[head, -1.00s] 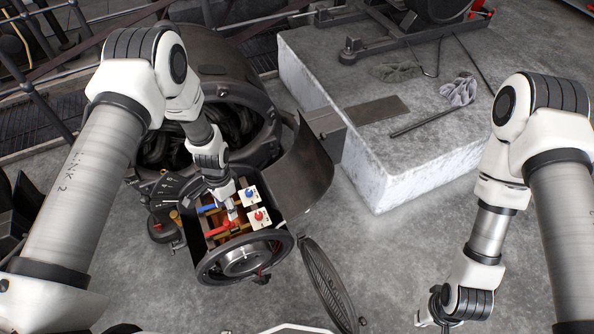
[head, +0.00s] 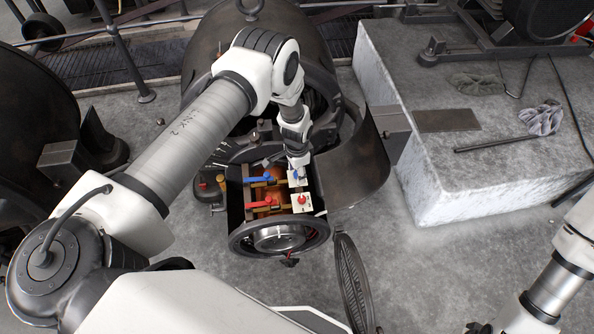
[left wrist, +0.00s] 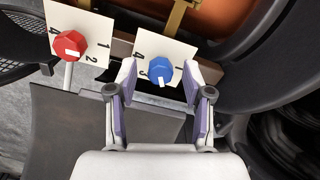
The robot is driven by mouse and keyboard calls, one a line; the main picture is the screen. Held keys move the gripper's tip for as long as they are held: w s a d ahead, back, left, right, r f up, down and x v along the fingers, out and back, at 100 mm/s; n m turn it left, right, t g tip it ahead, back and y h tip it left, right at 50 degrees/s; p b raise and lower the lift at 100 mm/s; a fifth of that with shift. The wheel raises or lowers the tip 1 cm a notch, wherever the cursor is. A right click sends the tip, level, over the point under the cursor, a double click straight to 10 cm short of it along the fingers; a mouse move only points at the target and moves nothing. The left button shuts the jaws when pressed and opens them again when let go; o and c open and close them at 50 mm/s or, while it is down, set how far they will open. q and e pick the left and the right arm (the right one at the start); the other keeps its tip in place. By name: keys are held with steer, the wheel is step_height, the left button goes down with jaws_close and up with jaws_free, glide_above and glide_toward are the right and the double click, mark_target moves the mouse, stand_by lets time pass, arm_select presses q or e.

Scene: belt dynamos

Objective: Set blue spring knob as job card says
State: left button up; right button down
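The blue knob (left wrist: 160,70) sits on a white plate (left wrist: 172,44) marked with numbers, of which 4, 3 and 1 show in part. Its white pointer mark faces the bottom of the left wrist view. My left gripper (left wrist: 162,84) is open, with one finger on each side of the knob; I cannot tell whether they touch it. In the head view my left gripper (head: 299,166) is over the blue knob (head: 297,176) in the open dynamo housing (head: 236,212). My right gripper (head: 478,327) is barely in view at the bottom edge. I cannot make out a job card.
A red knob (left wrist: 69,47) on its own numbered plate is beside the blue one. A blue lever (head: 258,179) and a red lever (head: 260,204) lie left of the knobs. A curved cover (head: 358,165) stands open at right. A stone block (head: 440,170) is farther right.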

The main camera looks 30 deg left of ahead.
arm_select(q)
jaws_close()
steer(key=shift+n, duration=0.5)
steer(key=shift+f+n+b, duration=0.1)
steer(key=shift+n+b, duration=0.4)
steer(key=shift+n, duration=0.1)
steer(key=n+b, duration=0.1)
steer(key=n, duration=0.5)
steer(key=shift+n+b, duration=0.35)
steer(key=shift+n, duration=0.05)
steer(key=shift+d+n, duration=0.1)
steer(key=shift+n, duration=1.4)
